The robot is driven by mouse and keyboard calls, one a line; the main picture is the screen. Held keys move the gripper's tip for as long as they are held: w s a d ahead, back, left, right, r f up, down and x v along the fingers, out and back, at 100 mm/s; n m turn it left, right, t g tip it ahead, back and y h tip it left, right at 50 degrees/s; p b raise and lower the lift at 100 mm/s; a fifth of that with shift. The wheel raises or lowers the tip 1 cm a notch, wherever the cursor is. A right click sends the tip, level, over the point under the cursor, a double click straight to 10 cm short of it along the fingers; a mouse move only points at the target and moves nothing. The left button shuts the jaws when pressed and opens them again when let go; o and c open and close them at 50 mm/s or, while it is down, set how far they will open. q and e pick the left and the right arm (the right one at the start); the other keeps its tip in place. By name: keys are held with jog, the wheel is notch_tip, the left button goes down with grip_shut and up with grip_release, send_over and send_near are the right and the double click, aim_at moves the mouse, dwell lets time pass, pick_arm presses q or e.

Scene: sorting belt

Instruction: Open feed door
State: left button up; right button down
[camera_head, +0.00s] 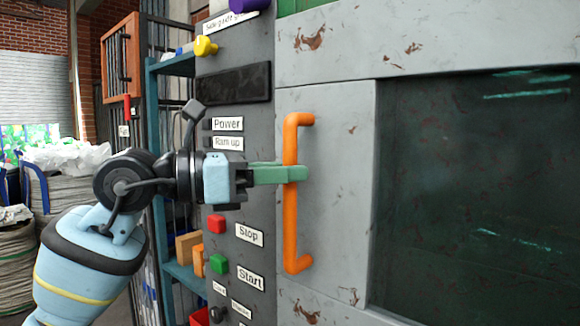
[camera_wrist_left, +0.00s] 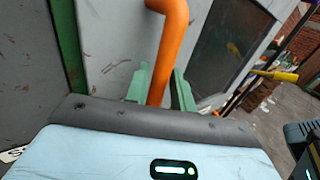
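The feed door is a scuffed grey panel (camera_head: 335,120) with a large dark window, on the right of the head view. It looks flush with the machine front. Its orange vertical bar handle (camera_head: 291,225) also shows in the left wrist view (camera_wrist_left: 169,40). My left gripper (camera_head: 296,173) reaches in from the left at the handle's middle height. Its green fingers (camera_wrist_left: 161,90) lie on both sides of the bar, close against it, and look shut on it. Contact on the far side is hidden in the head view. My right gripper is not in view.
Left of the door, a dark control panel carries a red Stop button (camera_head: 216,224), a green Start button (camera_head: 218,264) and a yellow knob (camera_head: 206,46). A blue shelf rack (camera_head: 153,110) and filled sacks (camera_head: 65,165) stand further left.

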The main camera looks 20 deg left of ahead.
pick_arm(q)
jog(key=shift+w+d, duration=0.35)
jog(key=shift+d, duration=0.1)
grip_shut()
jog(key=shift+s, duration=0.1)
